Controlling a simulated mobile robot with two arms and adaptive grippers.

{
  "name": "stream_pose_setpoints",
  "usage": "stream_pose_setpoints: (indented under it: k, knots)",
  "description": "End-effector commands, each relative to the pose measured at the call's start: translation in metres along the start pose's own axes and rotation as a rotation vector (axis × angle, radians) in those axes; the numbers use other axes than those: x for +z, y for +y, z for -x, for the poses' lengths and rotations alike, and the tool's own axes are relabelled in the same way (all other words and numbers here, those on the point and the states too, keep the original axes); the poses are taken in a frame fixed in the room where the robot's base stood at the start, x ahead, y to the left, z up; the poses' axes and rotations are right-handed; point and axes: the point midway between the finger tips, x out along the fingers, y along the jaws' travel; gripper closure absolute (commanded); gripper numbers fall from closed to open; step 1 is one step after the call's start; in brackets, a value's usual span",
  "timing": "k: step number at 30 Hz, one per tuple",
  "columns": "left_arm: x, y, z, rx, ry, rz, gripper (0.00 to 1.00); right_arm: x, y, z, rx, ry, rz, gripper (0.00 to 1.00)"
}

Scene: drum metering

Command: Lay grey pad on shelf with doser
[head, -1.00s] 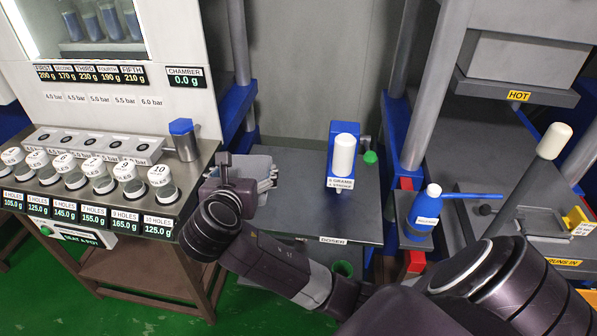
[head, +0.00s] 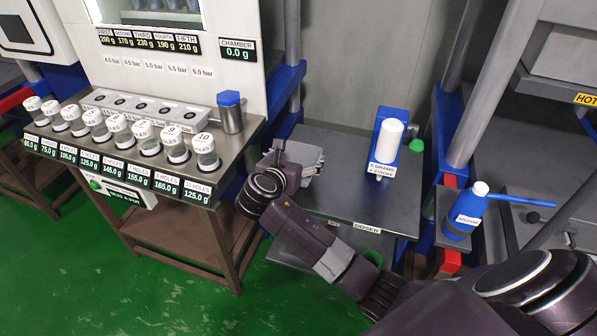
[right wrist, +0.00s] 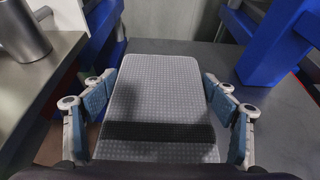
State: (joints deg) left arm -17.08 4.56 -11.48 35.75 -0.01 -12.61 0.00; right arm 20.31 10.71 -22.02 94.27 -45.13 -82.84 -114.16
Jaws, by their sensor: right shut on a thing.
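The grey pad (right wrist: 155,85) is a flat, dimpled sheet with a dark band across it, between the two blue-padded fingers of my right gripper (right wrist: 155,100). In the head view, the gripper (head: 292,165) is shut on the pad (head: 308,158) at the left side of the dark grey shelf (head: 345,205). I cannot tell whether the pad touches the shelf. The doser (head: 388,140), a white cylinder on a blue stand labelled "5 grams a stroke", stands at the shelf's right rear, apart from the pad. My left gripper is out of view.
A metal bench (head: 75,150) with several white-capped jars stands left of the shelf, with a blue-topped metal cylinder (head: 230,112) at its corner. A blue bottle (head: 465,212) stands right of the shelf. The shelf's middle and front are clear.

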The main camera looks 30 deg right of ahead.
Motion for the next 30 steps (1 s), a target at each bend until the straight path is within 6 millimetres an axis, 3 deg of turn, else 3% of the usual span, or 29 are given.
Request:
stream_pose_setpoints:
  k: [13,25,26,30]
  knots:
    - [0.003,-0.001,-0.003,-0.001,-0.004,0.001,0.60,-0.050,0.001,-0.020,0.001,0.000,0.001,0.47]
    - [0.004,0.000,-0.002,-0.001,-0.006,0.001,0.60,-0.055,0.001,-0.023,0.002,-0.001,0.000,0.47]
    - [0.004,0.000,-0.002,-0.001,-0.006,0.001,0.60,-0.055,0.001,-0.022,0.002,-0.001,-0.001,0.18]
    - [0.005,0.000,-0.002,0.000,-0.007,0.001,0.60,-0.055,0.001,-0.022,0.002,-0.001,0.000,0.03]
